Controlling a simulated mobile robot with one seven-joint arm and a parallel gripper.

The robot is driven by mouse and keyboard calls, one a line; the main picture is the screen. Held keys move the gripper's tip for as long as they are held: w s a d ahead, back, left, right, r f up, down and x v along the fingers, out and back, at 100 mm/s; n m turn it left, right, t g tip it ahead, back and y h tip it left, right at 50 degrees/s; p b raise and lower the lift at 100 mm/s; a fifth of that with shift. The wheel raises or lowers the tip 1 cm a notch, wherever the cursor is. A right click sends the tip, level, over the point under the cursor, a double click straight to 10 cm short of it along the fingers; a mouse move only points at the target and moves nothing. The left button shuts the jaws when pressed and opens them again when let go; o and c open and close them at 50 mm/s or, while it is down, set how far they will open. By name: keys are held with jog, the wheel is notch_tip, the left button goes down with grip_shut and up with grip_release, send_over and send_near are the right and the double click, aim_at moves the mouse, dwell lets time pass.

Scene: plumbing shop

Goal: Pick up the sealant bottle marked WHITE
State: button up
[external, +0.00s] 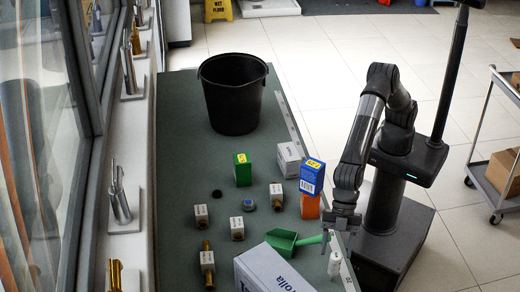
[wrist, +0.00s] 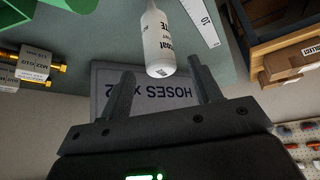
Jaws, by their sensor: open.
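The white sealant bottle (wrist: 158,45) shows at the top centre of the wrist view, with its base towards my fingers. Its dark lettering is partly visible and includes "TE"; the full word is not readable. In the external view the white bottle (external: 335,263) stands near the right edge of the green bench, just below my gripper (external: 339,233). In the wrist view my gripper (wrist: 161,68) is open and empty, its fingers spread on either side of the bottle's lower end. The bottle appears beyond the fingertips; I cannot tell the exact gap.
A green scoop (external: 285,241) and a large white box (external: 275,272) lie left of the bottle. An orange box (external: 310,206) and a blue box (external: 312,178) stand behind. Labelled brass fittings (external: 207,262) and a black bucket (external: 233,95) are also on the bench. A ruler strip (wrist: 199,20) lies beside the bottle.

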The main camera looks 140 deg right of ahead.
aim_at(336, 257)
jog(key=shift+x, duration=1.45)
jog(key=shift+c, duration=0.2)
jog(key=c, duration=1.1)
